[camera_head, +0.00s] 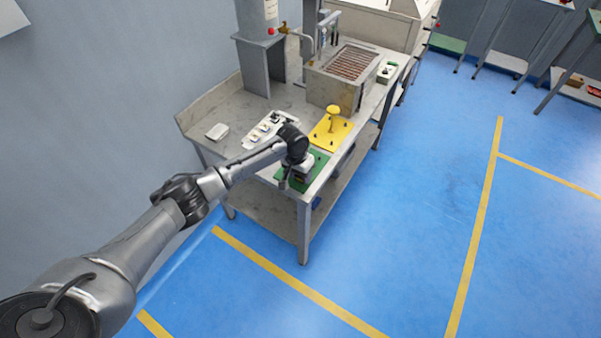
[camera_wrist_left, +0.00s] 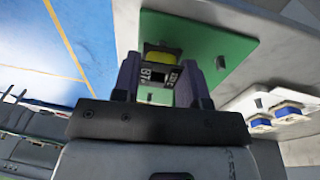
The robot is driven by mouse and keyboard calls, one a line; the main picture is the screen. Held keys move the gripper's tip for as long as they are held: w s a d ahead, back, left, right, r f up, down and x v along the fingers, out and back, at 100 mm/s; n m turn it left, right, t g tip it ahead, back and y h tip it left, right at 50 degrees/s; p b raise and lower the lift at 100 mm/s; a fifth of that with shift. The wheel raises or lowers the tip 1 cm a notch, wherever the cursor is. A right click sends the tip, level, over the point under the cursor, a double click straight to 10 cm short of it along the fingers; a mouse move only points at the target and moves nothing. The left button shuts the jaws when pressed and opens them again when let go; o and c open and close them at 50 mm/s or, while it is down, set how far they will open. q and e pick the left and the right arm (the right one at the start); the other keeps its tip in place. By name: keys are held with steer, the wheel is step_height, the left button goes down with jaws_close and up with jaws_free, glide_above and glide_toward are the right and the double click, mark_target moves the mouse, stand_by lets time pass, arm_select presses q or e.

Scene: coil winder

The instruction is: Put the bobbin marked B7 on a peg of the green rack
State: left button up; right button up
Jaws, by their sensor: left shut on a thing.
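The green rack (camera_head: 319,163) is a flat green plate at the near end of the grey bench, partly hidden under my left gripper (camera_head: 297,174). In the left wrist view the green rack (camera_wrist_left: 222,48) lies behind the fingers. My left gripper (camera_wrist_left: 160,82) is shut on a bobbin (camera_wrist_left: 158,72) with a dark face, pale lettering and a yellow part. The lettering looks like B7 but is small and turned. The bobbin is over the green plate; whether it sits on a peg is hidden. My right gripper is out of view.
A yellow rack (camera_head: 325,136) with a yellow knobbed post stands just behind the green one. A white tray (camera_head: 262,132) of small parts lies to its left and shows in the wrist view (camera_wrist_left: 268,98). A ribbed metal box (camera_head: 338,88) stands farther back. The blue floor is clear.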

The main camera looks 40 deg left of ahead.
arm_select(q)
steer(key=shift+f, duration=0.65)
steer(key=shift+f, duration=0.15)
steer(key=o, duration=1)
steer(key=shift+s+a+r+p, duration=0.25)
steer(key=shift+r+p, duration=0.3)
steer(key=shift+r, duration=1.75)
steer(key=shift+s+a+r+p, duration=0.25)
steer(key=shift+r+p, duration=0.25)
steer(key=shift+r, duration=1.8)
steer(key=shift+s+a+r+p, duration=0.2)
steer(key=shift+r+p, duration=0.35)
steer(key=shift+r, duration=1.75)
steer(key=shift+s+f, duration=0.1)
